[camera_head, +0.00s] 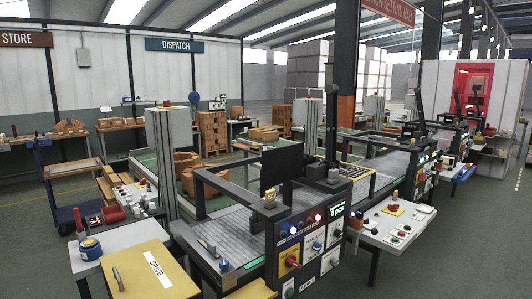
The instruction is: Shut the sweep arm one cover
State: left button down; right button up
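No cover marked as sweep arm one can be made out for certain. The closest machine has a dark control cabinet (302,245) with lit buttons, yellow-backed switches and a small green display; a label low on its front is too small to read surely. Behind it a dark open frame (207,182) stands around a grey mesh bed (237,222), with an upright black panel (281,167) above. A yellow box marked DRIVE (150,275) with a grey handle stands at the front left; whether its top is a cover I cannot tell. Neither of my grippers shows.
A white button table (396,221) stands right of the cabinet. A blue trolley (62,190) is at the left. Grey floor is clear at the far left and lower right.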

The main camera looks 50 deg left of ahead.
aim_at(280, 165)
jog(key=i+u, duration=0.25)
jog(key=i, duration=0.4)
jog(key=i+l+u, duration=0.25)
jog(key=i, duration=0.45)
